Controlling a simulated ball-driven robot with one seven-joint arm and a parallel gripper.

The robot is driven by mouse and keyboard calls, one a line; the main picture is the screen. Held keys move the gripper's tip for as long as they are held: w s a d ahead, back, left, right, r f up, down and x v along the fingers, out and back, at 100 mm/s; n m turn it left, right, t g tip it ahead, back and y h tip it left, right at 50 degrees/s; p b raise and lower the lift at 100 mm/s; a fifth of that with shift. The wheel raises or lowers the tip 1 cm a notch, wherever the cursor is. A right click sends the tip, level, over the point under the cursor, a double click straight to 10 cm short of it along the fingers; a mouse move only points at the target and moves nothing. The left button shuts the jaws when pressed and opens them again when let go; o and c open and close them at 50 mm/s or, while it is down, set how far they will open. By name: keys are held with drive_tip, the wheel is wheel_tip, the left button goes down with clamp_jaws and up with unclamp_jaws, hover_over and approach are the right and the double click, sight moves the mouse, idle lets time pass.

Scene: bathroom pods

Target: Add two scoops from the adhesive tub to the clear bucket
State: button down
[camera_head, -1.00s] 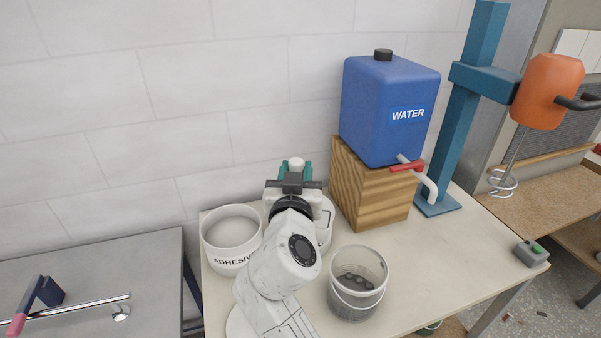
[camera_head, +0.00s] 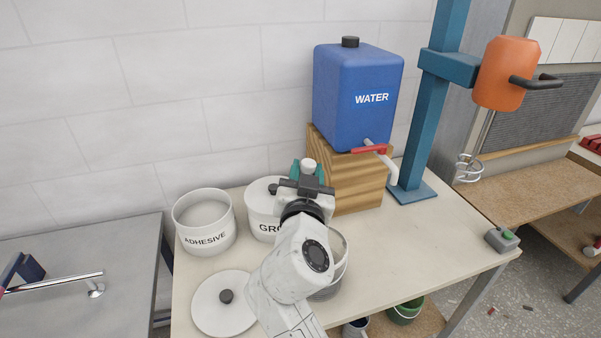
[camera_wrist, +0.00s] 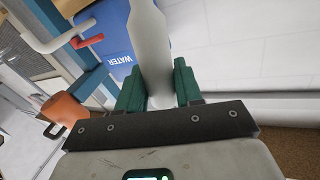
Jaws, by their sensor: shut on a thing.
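The white adhesive tub (camera_head: 207,238) stands open at the left of the table, with pale contents. The clear bucket (camera_head: 340,278) stands right of my arm, largely hidden behind it, so I cannot see its contents now. My gripper (camera_head: 308,176) is raised above the table, just behind the bucket and right of the adhesive tub in the head view. Its green fingers are shut on a pale grey-white handle-like piece, likely the scoop (camera_wrist: 151,45), running up between them in the wrist view. The scoop's bowl and any load cannot be made out.
A lidded tub marked "GRO…" (camera_head: 259,213) stands beside the adhesive tub. A loose lid (camera_head: 216,316) lies in front. A blue water tank (camera_head: 352,100) on a wooden block (camera_head: 356,190) and a blue mixer stand (camera_head: 414,150) are behind. The table's right side is mostly clear.

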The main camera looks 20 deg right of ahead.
drive_tip(key=shift+s+d+f+m+b, duration=0.1)
drive_tip(key=shift+d+f+m+b, duration=0.1)
drive_tip(key=shift+f+b, duration=0.25)
drive_tip(key=shift+s+d+f+m+b, duration=0.1)
drive_tip(key=shift+d+f+m+b, duration=0.1)
drive_tip(key=shift+f, duration=0.35)
drive_tip(key=s+d+f+m+h+b, duration=0.1)
drive_tip(key=s+d+f+m+b, duration=0.1)
drive_tip(key=d+m+b, duration=0.3)
drive_tip(key=s+d+f+m+h+b, duration=0.1)
drive_tip(key=s+d+m+b, duration=0.2)
drive_tip(key=m+b, duration=0.3)
drive_tip(key=shift+s+d+f+t+b, duration=0.35)
drive_tip(key=shift+d+b, duration=0.55)
drive_tip(key=shift+b, duration=1.7)
